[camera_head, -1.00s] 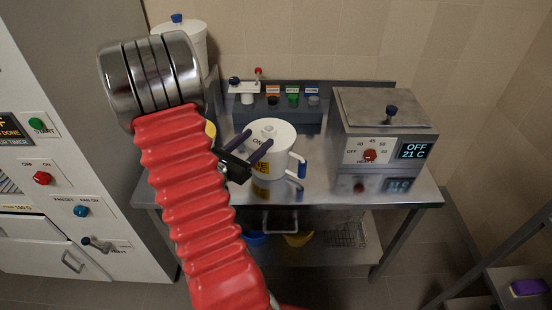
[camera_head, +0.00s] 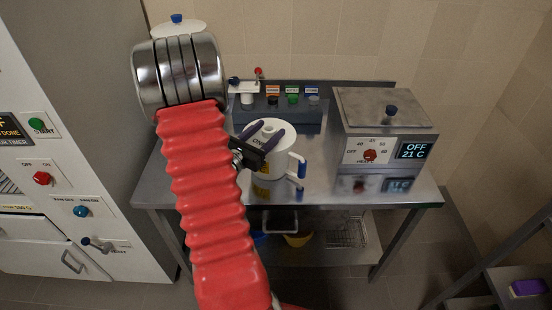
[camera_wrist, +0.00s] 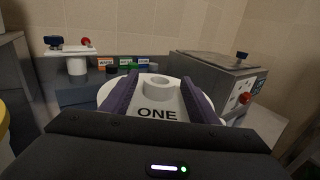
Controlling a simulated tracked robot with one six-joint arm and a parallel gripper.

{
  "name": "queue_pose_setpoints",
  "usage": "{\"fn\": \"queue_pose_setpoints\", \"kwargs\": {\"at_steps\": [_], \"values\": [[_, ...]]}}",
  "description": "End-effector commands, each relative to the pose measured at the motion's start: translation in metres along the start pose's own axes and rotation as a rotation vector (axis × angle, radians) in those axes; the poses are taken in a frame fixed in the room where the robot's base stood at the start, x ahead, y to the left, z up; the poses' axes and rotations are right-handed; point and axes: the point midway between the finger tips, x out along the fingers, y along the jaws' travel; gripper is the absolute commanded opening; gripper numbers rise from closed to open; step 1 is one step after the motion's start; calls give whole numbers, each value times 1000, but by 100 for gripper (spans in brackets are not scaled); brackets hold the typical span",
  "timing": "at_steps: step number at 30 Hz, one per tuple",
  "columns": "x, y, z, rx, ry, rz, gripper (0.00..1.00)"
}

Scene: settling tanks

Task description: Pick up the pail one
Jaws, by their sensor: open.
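The pail one (camera_head: 281,160) is a white lidded pail with a blue-gripped side handle, standing upright on the steel table (camera_head: 340,193). In the wrist view its white lid (camera_wrist: 158,91) shows a round knob and the word ONE. My gripper (camera_head: 266,136) is open, and its two purple fingers (camera_wrist: 160,95) reach out on the left and right of the knob. In the head view the fingers overlap the pail's lid. I cannot tell whether they touch the pail. My red arm hides part of the table's left side.
A steel heater box (camera_head: 385,125) reading OFF, 21 C stands to the right on the table. A dispenser panel (camera_head: 275,112) with coloured knobs is behind the pail. Another white pail (camera_head: 180,27) stands behind my arm. A white cabinet (camera_head: 60,200) is at the left.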

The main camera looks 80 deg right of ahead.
Motion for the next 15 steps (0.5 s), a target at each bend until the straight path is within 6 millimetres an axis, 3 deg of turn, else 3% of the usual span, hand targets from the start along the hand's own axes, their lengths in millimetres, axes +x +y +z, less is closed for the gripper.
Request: {"fn": "queue_pose_setpoints", "kwargs": {"at_steps": [4, 15], "values": [[11, -1, 0, -1, 0, -1, 54], [12, 0, 0, -1, 0, 1, 54]]}}
